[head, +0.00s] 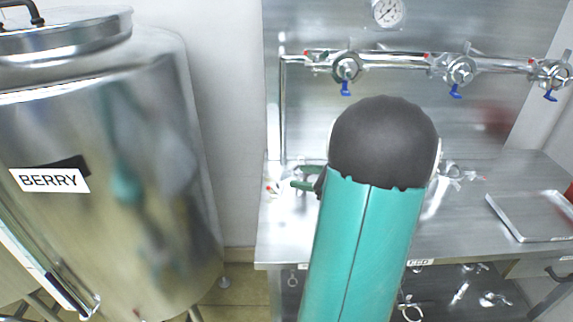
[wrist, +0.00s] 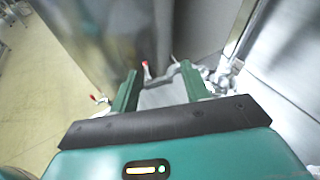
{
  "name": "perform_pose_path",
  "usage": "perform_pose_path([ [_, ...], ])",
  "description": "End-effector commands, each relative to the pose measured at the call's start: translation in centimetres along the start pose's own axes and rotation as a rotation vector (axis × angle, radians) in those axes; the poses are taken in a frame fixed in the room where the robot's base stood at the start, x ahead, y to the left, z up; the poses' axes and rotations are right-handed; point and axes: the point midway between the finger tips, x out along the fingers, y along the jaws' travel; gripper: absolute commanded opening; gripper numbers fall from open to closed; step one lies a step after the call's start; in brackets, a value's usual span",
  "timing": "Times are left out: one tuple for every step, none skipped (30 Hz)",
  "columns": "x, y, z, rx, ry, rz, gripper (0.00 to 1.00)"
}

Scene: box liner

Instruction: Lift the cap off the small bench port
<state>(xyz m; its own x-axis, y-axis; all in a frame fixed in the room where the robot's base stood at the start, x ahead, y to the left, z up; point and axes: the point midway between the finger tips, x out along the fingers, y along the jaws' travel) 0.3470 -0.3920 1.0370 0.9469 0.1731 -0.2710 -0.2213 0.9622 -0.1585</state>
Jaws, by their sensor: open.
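My gripper (wrist: 160,84) shows in the wrist view with its two green fingers apart and no object clearly held between them. In the head view, part of my green gripper (head: 304,185) shows left of my arm, over the steel bench (head: 283,235). Small metal fittings with red handles (wrist: 146,70) lie just beyond the fingers in the wrist view. I cannot tell which of them is the small bench port, and its cap is not clearly made out. My arm hides the middle of the bench in the head view.
A steel tank labelled BERRY (head: 150,150) stands left of the bench. A pipe with several blue-handled valves (head: 462,68) and a gauge (head: 388,11) run along the back panel. A shallow tray (head: 535,215) lies at the bench's right. Loose clamps (head: 462,292) lie on the shelf below.

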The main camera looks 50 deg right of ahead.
Motion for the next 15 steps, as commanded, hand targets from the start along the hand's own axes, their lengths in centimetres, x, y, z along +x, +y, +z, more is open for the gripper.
perform_pose_path([
  [-2.0,-2.3,-1.8,0.075,-0.027,-0.08,0.47],
  [-2.9,-3.3,-2.6,0.112,-0.044,-0.12,0.47],
  [-4.0,-4.5,-3.5,0.149,-0.063,-0.164,0.47],
  [-4.7,-5.2,-4.0,0.172,-0.075,-0.192,0.47],
  [-5.2,-5.7,-4.4,0.19,-0.086,-0.213,0.47],
  [-5.7,-6.2,-4.7,0.206,-0.096,-0.233,0.47],
  [-5.8,-6.5,-4.9,0.215,-0.101,-0.242,0.47],
  [-5.8,-6.7,-5.0,0.22,-0.105,-0.249,0.47],
  [-5.5,-6.9,-5.0,0.222,-0.107,-0.252,0.47],
  [-5.1,-7.1,-5.0,0.222,-0.107,-0.252,0.47],
  [-4.6,-7.2,-4.9,0.221,-0.107,-0.251,0.47],
  [-3.9,-7.4,-4.8,0.22,-0.107,-0.25,0.47],
  [-3.3,-7.5,-4.8,0.22,-0.107,-0.249,0.47],
  [-2.7,-7.7,-4.8,0.221,-0.105,-0.249,0.47],
  [-1.9,-7.9,-4.7,0.22,-0.106,-0.248,0.47],
])
